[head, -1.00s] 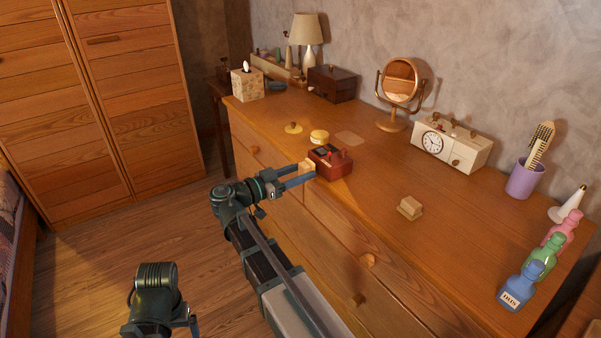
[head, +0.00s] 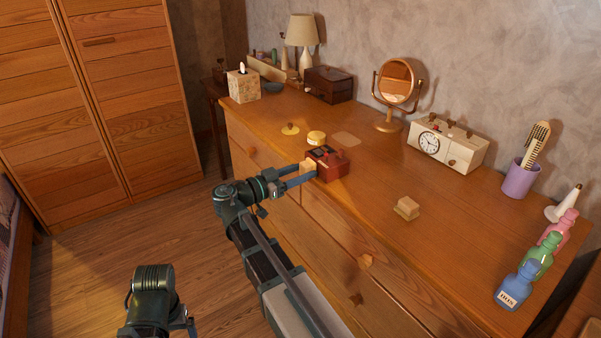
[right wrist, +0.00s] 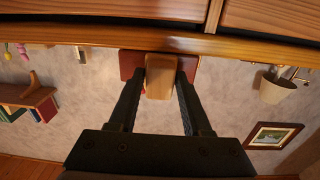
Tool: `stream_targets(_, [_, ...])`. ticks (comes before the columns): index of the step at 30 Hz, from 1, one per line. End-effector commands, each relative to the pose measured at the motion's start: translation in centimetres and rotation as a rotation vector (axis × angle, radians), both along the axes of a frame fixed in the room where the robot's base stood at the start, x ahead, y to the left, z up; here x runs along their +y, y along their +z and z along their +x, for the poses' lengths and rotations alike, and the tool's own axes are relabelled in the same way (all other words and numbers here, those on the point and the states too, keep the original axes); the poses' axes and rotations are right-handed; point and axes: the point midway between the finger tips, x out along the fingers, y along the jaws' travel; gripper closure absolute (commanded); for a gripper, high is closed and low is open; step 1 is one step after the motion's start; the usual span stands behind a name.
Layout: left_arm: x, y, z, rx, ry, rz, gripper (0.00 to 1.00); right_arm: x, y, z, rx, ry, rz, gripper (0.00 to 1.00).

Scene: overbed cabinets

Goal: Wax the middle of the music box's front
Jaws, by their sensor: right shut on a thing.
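The music box (head: 332,165) is a small dark red box with knobs on top, near the front edge of the dresser. My right gripper (head: 303,174) is shut on a pale wooden block (head: 307,167) at the box's left-hand front face. In the right wrist view the block (right wrist: 159,78) sits between both fingers, in front of the middle of the red box (right wrist: 131,62). The block looks close against the box; I cannot tell whether it touches. A round yellow tin (head: 316,138) stands behind the box, with a yellow knobbed disc (head: 290,129) beside it. My left gripper is not seen.
Another pale block (head: 406,208) lies on the dresser top (head: 375,185) to the right. Further off are a clock (head: 447,146), mirror (head: 397,85), purple cup (head: 521,180), bottles (head: 519,287) and tissue box (head: 243,86). Dresser drawers lie below my right arm.

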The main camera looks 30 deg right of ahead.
Motion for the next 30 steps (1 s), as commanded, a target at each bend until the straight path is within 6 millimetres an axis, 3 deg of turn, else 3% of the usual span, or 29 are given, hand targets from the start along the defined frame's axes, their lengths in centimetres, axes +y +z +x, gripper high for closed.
stream_targets(14, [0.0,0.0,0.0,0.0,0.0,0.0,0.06,-0.6,0.0,-0.1,0.0,0.001,0.0,0.96])
stream_targets(30, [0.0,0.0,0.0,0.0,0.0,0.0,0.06,-0.6,0.0,-4.0,0.0,0.001,0.0,0.96])
